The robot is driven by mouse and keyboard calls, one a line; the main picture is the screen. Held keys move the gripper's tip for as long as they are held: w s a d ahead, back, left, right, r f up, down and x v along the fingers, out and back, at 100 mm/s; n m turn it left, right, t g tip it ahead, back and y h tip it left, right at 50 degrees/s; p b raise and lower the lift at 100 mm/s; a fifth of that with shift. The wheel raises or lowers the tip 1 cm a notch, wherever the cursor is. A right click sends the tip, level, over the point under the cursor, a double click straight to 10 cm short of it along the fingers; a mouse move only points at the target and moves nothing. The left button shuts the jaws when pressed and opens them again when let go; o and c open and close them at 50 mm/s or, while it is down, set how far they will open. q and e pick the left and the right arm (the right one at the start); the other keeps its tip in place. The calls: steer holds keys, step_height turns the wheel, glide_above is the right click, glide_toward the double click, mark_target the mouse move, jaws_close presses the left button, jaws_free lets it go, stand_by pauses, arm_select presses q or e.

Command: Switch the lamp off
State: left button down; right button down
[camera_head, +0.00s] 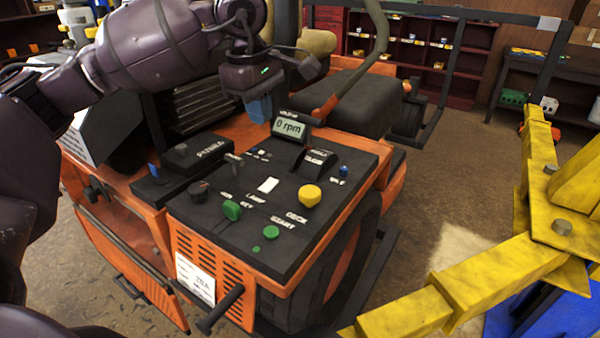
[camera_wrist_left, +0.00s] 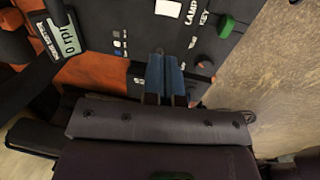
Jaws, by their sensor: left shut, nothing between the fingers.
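The white lamp switch (camera_head: 268,185) is a small rocker on the black control panel (camera_head: 210,232), beside the LAMP label. It also shows at the top edge of the left wrist view (camera_wrist_left: 168,7), partly cut off. Whether the rocker is on or off cannot be told. My left gripper (camera_head: 259,110) has blue fingers and is shut and empty. It is above the panel's far edge, behind the switch and apart from it. The blue fingers show in the left wrist view (camera_wrist_left: 165,78), pointing towards the switch. My right gripper is not in view.
Near the switch are a green key knob (camera_head: 232,210), a yellow deck knob (camera_head: 309,195), a green start button (camera_head: 271,232) and an rpm display (camera_head: 290,126). The seat (camera_head: 345,100) is behind the panel. A yellow lift frame (camera_head: 480,270) stands right; floor lies between.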

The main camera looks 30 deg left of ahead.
arm_select(q)
steer(key=p, duration=0.1)
glide_toward(272, 181)
steer(key=f, duration=0.6)
steer(key=shift+w+d, duration=0.1)
steer(key=shift+w, duration=0.25)
steer(key=shift+w+f, duration=0.1)
steer(key=shift+f, duration=0.65)
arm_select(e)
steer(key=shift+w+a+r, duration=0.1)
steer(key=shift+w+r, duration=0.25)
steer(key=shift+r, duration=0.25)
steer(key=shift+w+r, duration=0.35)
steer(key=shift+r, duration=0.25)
